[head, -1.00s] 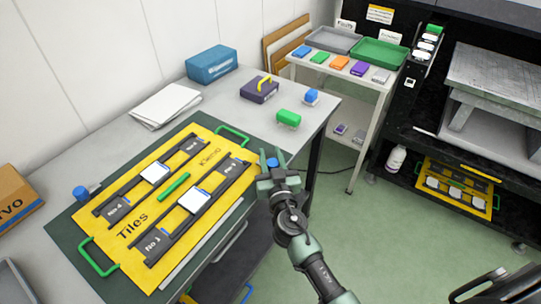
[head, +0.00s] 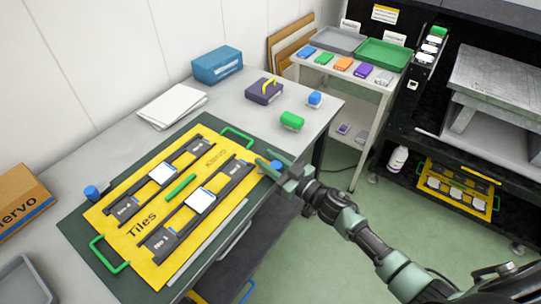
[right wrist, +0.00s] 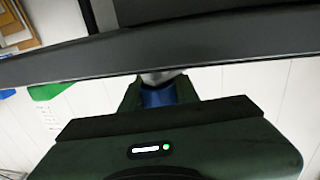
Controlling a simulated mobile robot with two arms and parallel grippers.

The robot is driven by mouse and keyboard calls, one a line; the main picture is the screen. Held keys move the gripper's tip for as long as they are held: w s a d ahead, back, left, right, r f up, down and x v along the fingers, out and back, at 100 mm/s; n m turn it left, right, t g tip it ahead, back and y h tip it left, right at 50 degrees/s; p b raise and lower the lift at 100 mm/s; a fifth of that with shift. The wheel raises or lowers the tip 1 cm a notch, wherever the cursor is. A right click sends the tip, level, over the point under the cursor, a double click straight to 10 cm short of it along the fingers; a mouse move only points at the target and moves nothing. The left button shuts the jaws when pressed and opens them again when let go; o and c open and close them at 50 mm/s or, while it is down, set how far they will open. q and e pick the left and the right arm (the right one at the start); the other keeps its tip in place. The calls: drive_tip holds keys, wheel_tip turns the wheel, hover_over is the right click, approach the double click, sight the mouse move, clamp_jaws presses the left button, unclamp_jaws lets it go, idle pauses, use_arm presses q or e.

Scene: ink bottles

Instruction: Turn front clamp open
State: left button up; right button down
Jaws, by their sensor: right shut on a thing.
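The front clamp is a blue knob (head: 277,167) at the front edge of the table, by the right corner of the green mat (head: 73,233). My right gripper (head: 271,164) is shut on this knob, with its fingers pointing to the upper left. In the right wrist view the blue knob (right wrist: 158,95) shows between the dark fingers, partly hidden. A second blue clamp knob (head: 92,192) stands at the mat's far left edge. A yellow tile board (head: 228,207) with green handles lies flat on the mat. My left gripper is out of view.
A green block (head: 292,121), a blue stamp-like piece (head: 315,98) and a purple box (head: 264,92) stand on the table behind the gripper. A side table (head: 393,85) with trays stands beyond. Open floor (head: 300,255) lies in front.

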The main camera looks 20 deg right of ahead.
drive_tip(key=n+g+y, duration=0.1)
drive_tip(key=n+y, duration=0.1)
drive_tip(key=shift+g+y, duration=0.3)
drive_tip(key=shift+g, duration=0.1)
drive_tip(key=shift+s+a+f+n+g+y+b, duration=0.1)
drive_tip(key=shift+n+g+y+b, duration=0.3)
drive_tip(key=shift+n+g+y, duration=0.1)
drive_tip(key=shift+s+a+f+n+g+y+b, duration=0.1)
drive_tip(key=shift+n+g+y+b, duration=0.3)
drive_tip(key=shift+g+y, duration=0.1)
drive_tip(key=n+g+y+b, duration=0.2)
drive_tip(key=g+b, duration=0.1)
drive_tip(key=s+n+g+y+b, duration=0.1)
drive_tip(key=g, duration=0.1)
drive_tip(key=shift+a+n+b, duration=0.3)
drive_tip(key=shift+a+n, duration=0.05)
drive_tip(key=shift+n, duration=0.05)
drive_tip(key=shift+s+n+g+y+b, duration=0.15)
drive_tip(key=shift+n+g+y+b, duration=0.35)
drive_tip(key=shift+g+b, duration=0.4)
drive_tip(key=shift+a+r+n+g, duration=0.1)
drive_tip(key=shift+r+n+g, duration=0.1)
drive_tip(key=shift+n+g, duration=0.1)
drive_tip(key=shift+s, duration=0.1)
drive_tip(key=c, duration=1.1)
unclamp_jaws()
drive_tip(key=shift+o, duration=0.2)
